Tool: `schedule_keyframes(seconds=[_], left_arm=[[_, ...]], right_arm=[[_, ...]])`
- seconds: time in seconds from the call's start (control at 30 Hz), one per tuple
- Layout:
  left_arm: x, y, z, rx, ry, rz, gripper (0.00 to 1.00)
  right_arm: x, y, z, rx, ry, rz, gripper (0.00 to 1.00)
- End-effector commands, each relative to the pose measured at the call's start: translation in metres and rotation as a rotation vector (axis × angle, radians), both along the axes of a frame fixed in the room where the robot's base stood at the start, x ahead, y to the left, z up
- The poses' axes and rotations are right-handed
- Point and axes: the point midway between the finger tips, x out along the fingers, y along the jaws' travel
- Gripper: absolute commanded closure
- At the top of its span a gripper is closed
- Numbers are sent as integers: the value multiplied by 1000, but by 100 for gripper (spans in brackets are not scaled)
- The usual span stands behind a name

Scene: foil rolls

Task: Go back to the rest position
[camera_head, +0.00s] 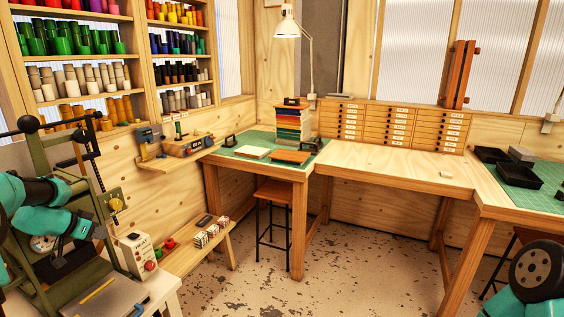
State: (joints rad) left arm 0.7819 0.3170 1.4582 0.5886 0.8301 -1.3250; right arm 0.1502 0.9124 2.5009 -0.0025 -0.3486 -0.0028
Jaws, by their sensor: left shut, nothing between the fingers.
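My left arm comes in from the left edge in teal and black. Its gripper (99,232) is shut and empty, in front of the green foil press (28,262) at the left. The fingertips are small and dark against the press, so their outline is hard to make out. My right arm shows only as a teal link and a round black joint at the bottom right corner. Its gripper is outside the picture. Foil rolls (60,40) in several colours stand on the wooden shelves (90,58) at the upper left.
A heater box (138,255) with a red knob stands beside the press. A low bench (190,258) holds small blocks. The corner worktable (390,168) carries a green mat (243,140), a stack of coloured sheets (292,122) and black trays (518,174). A stool (273,190) stands below. The middle floor is clear.

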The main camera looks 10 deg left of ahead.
Motion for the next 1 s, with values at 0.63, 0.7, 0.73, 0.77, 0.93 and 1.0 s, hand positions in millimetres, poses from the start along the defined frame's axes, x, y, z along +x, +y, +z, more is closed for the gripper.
schedule_keyframes(seconds=[0.63, 0.7, 0.73, 0.77, 0.93, 1.0], left_arm=[[23, -224, -256, -184, 440, 133, 100], [14, -257, -280, -189, 483, 141, 100], [10, -271, -290, -189, 500, 142, 100], [4, -286, -299, -191, 518, 143, 100], [-37, -367, -343, -198, 607, 145, 100], [-58, -399, -356, -203, 640, 142, 100]], right_arm=[[0, 0, 0, 0, 0, 0, 57], [0, 0, 0, 0, 0, 0, 57], [0, 0, 0, 0, 0, 0, 57], [0, 0, 0, 0, 0, 0, 57], [0, 0, 0, 0, 0, 0, 57], [0, 0, 0, 0, 0, 0, 57]])
